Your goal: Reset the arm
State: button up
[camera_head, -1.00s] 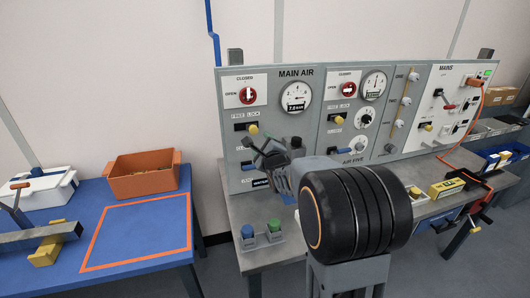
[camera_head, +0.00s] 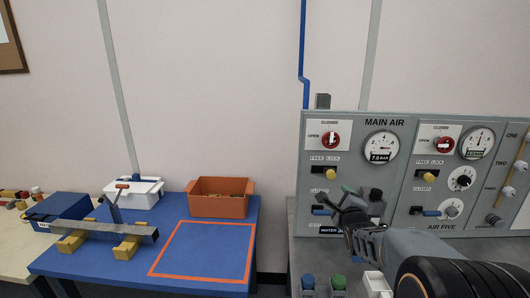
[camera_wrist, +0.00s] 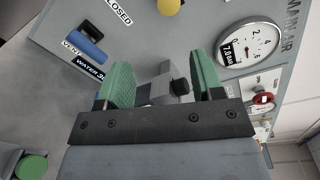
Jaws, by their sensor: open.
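My gripper (camera_head: 350,193) is in front of the lower part of the grey MAIN AIR panel (camera_head: 352,168), beside its valve handles. In the wrist view my gripper (camera_wrist: 163,78) has its two green-padded fingers apart. A grey block with a dark knob (camera_wrist: 180,87) shows in the gap between them, and I cannot tell whether anything touches it. My dark arm reaches in from the lower right of the head view and hides part of the panel's lower edge.
A blue table (camera_head: 110,263) at left bears an orange bin (camera_head: 220,205), a white bin (camera_head: 134,199) and a grey bar on yellow blocks (camera_head: 125,247). An orange-outlined area on it is empty. A blue button (camera_head: 308,282) and a green button (camera_head: 338,282) stand below the panel.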

jog(key=s+a+f+n+g, duration=0.2)
jog(key=s+f+n+g, duration=0.8)
jog(key=n, duration=0.3)
jog(key=s+a+r+n+g+y, duration=0.1)
jog(key=s+a+n, duration=0.3)
jog(key=s, duration=0.4)
jog(key=s+a+r+n+g+y, duration=0.1)
jog(key=s+a+n+g, duration=0.1)
jog(key=s+a+n, duration=0.3)
jog(key=s+n, duration=0.2)
jog(key=s, duration=0.1)
jog(key=shift+s+a, duration=0.2)
jog(key=shift+s, duration=0.1)
dwell(0.7)
